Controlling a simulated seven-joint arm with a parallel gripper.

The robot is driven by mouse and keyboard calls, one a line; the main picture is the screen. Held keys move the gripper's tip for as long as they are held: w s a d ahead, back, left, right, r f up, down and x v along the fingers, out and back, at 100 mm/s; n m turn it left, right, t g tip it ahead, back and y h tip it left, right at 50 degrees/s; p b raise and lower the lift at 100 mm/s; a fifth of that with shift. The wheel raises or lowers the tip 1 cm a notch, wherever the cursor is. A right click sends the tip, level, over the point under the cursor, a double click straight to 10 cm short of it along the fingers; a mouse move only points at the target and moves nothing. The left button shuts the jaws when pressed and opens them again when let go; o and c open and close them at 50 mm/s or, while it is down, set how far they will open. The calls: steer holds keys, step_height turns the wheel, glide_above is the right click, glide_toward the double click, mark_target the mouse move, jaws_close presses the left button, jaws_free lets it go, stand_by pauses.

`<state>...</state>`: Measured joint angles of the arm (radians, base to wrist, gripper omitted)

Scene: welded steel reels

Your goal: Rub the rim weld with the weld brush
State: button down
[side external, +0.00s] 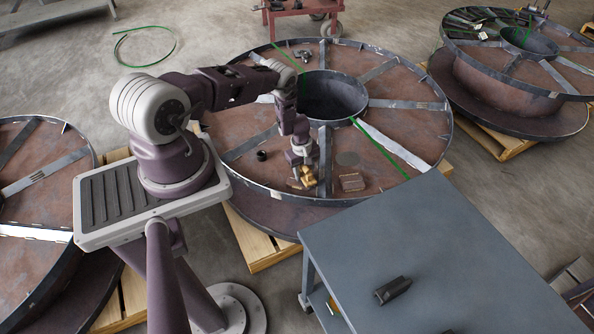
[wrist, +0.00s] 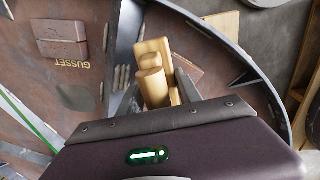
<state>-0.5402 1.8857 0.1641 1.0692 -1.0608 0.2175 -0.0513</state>
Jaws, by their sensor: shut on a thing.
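The weld brush, a pale wooden block with a rounded knob, shows in the side view (side external: 307,174) and in the wrist view (wrist: 152,72). My gripper (side external: 301,177) is shut on it, low over the near part of the central reel (side external: 245,180), inside the rim. In the wrist view my gripper (wrist: 156,92) has one grey finger on each side of the wood. The brush's underside is hidden, so I cannot tell whether it touches the steel. Short silvery weld beads (wrist: 121,78) show left of the brush by a spoke. I cannot make out the rim weld for certain.
A block (side external: 352,182) marked GUSSET in the wrist view (wrist: 60,38) lies on the reel's face, with a dark ring (side external: 261,155) to the left. Steel spokes (side external: 395,104) and the raised rim (side external: 440,150) stand around. A grey table (side external: 440,270) stands in front.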

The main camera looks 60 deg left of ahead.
steer(key=shift+w+d, duration=0.3)
steer(key=shift+s+a, duration=1.15)
steer(key=shift+s, duration=0.25)
steer(key=shift+s+a, duration=1.15)
steer(key=shift+s, duration=0.25)
step_height(320, 180, up, 3)
steer(key=shift+w+d+f, duration=0.1)
steer(key=shift+w+f, duration=0.05)
steer(key=shift+r, duration=2.8)
